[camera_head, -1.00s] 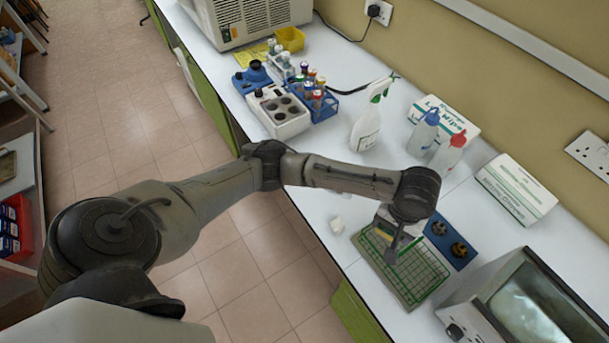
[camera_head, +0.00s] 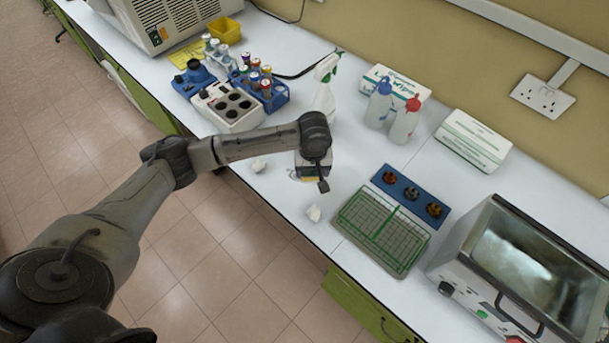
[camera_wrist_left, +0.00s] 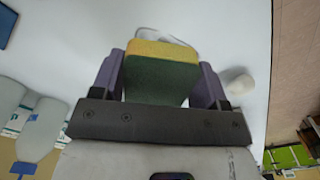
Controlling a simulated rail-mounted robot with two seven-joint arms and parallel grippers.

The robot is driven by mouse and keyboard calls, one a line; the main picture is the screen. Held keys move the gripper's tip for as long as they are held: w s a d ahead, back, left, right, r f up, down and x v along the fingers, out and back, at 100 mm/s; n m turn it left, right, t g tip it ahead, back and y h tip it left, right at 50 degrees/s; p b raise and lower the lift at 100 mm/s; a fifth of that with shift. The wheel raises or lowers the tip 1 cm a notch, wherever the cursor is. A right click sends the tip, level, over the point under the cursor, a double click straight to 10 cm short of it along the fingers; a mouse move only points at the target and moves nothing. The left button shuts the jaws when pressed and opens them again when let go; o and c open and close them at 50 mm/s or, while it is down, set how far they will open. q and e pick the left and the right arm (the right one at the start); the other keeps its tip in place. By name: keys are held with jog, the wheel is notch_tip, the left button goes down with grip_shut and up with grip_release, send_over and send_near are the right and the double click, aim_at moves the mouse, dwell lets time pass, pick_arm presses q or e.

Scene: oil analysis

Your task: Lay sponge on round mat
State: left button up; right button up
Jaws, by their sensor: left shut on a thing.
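My left gripper (camera_head: 316,186) is shut on the sponge, a block with a yellow layer and a dark green layer. In the left wrist view the sponge (camera_wrist_left: 162,75) sits between the two purple fingers (camera_wrist_left: 160,84). In the head view only a sliver of yellow shows under the gripper, above or close to the white bench; the gap cannot be judged. A pale curved outline (camera_wrist_left: 178,39) shows just beyond the sponge in the wrist view; I cannot tell whether it is the round mat. No mat shows clearly in the head view. My right gripper is out of view.
A tray with a green wire grid (camera_head: 383,230) and a blue plate with dark knobs (camera_head: 410,193) are to the right. A spray bottle (camera_head: 325,88) and wash bottles (camera_head: 404,122) stand behind. An oven (camera_head: 520,265) is at right.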

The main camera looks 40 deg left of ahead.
pick_arm(q)
jog(key=shift+s+a+f, duration=0.1)
jog(key=shift+a+f, duration=0.3)
jog(key=shift+a, duration=0.2)
jog(key=shift+s+a+f, duration=0.1)
jog(key=shift+a+f, duration=0.25)
jog(key=shift+a, duration=0.25)
jog(key=shift+f+b, duration=0.55)
jog(key=shift+f, duration=1.45)
jog(key=o, duration=0.9)
jog(key=shift+f, duration=0.1)
jog(key=shift+r, duration=0.35)
notch_tip(320, 180, up, 10)
jog(key=shift+r+p, duration=0.2)
jog(key=shift+p, duration=0.85)
jog(key=shift+o, duration=0.5)
jog(key=shift+r, duration=0.6)
